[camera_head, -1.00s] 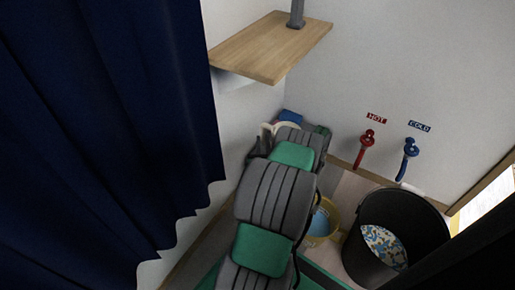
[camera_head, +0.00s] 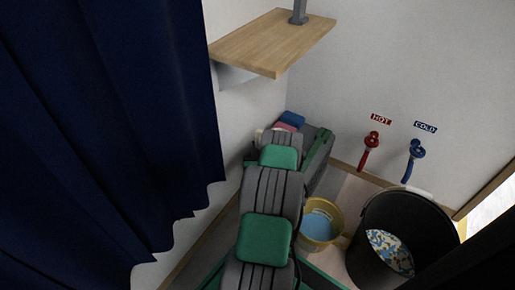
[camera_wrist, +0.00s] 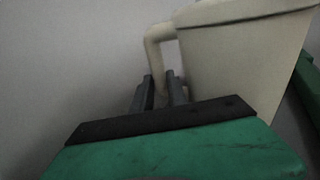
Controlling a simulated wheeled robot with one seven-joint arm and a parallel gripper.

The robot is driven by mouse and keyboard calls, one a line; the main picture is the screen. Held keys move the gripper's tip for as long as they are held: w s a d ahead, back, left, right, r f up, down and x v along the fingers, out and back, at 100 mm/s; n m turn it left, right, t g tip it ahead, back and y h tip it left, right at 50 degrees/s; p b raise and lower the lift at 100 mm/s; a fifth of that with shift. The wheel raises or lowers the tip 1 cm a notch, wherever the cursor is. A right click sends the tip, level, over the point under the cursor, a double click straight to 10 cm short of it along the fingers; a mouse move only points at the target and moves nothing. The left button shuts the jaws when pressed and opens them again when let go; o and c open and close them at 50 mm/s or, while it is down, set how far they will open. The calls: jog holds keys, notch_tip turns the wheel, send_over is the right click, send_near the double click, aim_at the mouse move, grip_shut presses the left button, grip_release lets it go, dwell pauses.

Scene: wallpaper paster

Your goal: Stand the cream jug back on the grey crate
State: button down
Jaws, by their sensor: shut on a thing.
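The cream jug (camera_wrist: 245,60) fills the upper right of the wrist view, with its handle (camera_wrist: 153,50) to the left. My gripper (camera_wrist: 164,80) is shut on the lower part of the handle; the exact contact is hard to see. In the head view my arm hides most of the jug, and only a small cream patch (camera_head: 259,135) shows at its left.
A blue sponge-like block (camera_head: 292,118) and a pink one (camera_head: 286,127) lie in the back corner. A yellow bucket (camera_head: 338,222) and a black bin (camera_head: 440,212) stand at the right. A wooden shelf (camera_head: 265,45) juts out above; a blue curtain (camera_head: 100,140) hangs left.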

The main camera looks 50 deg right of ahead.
jog(key=c, duration=1.3)
grip_release()
jog(key=shift+f, duration=0.1)
jog(key=shift+s+a, duration=0.3)
jog(key=shift+a, duration=0.05)
jog(key=p+v, duration=0.1)
jog(key=v, duration=1)
